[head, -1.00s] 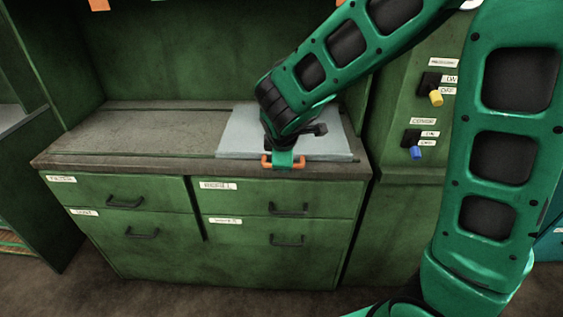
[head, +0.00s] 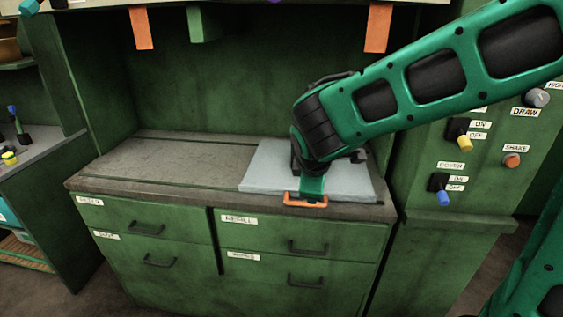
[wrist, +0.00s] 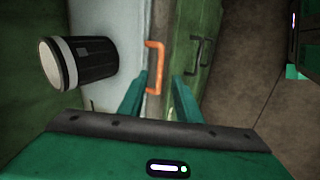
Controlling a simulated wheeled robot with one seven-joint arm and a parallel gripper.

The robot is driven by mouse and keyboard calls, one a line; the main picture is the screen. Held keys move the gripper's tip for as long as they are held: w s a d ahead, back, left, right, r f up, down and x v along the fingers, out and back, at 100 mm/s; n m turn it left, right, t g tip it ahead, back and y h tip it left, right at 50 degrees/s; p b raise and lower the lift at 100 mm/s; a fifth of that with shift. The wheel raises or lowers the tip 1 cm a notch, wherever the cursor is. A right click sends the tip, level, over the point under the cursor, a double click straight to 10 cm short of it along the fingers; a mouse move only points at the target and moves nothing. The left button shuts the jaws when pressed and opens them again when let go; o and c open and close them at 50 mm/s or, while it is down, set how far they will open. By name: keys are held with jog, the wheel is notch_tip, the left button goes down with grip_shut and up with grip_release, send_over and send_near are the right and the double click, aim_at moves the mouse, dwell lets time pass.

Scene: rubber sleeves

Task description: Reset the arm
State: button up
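In the head view, my gripper (head: 312,186) is low over the front edge of the counter, at a light grey panel (head: 265,168). An orange handle (wrist: 154,68) is just beyond the fingertips in the wrist view; it also shows in the head view (head: 305,200). I cannot tell whether the fingers touch it. A dark ribbed cylinder with a white band (wrist: 88,62) is beside the handle in the wrist view; my arm mostly hides that spot in the head view.
The counter's left part (head: 165,160) is bare. Green drawers (head: 150,225) with black handles are below. A control panel with a yellow knob (head: 465,144), a blue knob (head: 443,199) and an orange knob (head: 511,161) stands right. Orange strips (head: 378,28) hang above.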

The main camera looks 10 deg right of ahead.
jog(key=s+d+m+g, duration=0.2)
jog(key=s+d+m, duration=0.35)
jog(key=d, duration=0.25)
jog(key=s+d+m+g, duration=0.1)
jog(key=s+d+m, duration=0.4)
jog(key=d, duration=0.4)
jog(key=s+d+m+g+y, duration=0.1)
jog(key=s+m, duration=0.3)
jog(key=s, duration=0.4)
jog(key=s+d+m+g+y, duration=0.1)
jog(key=s+d+m+g, duration=0.1)
jog(key=s+m, duration=0.3)
jog(key=s+d, duration=0.1)
jog(key=s, duration=0.3)
jog(key=shift+s+d+f, duration=0.2)
jog(key=shift+s+d, duration=0.05)
jog(key=shift+d, duration=0.05)
jog(key=shift+m, duration=0.25)
jog(key=shift+w+f, duration=0.25)
jog(key=shift+w, duration=0.4)
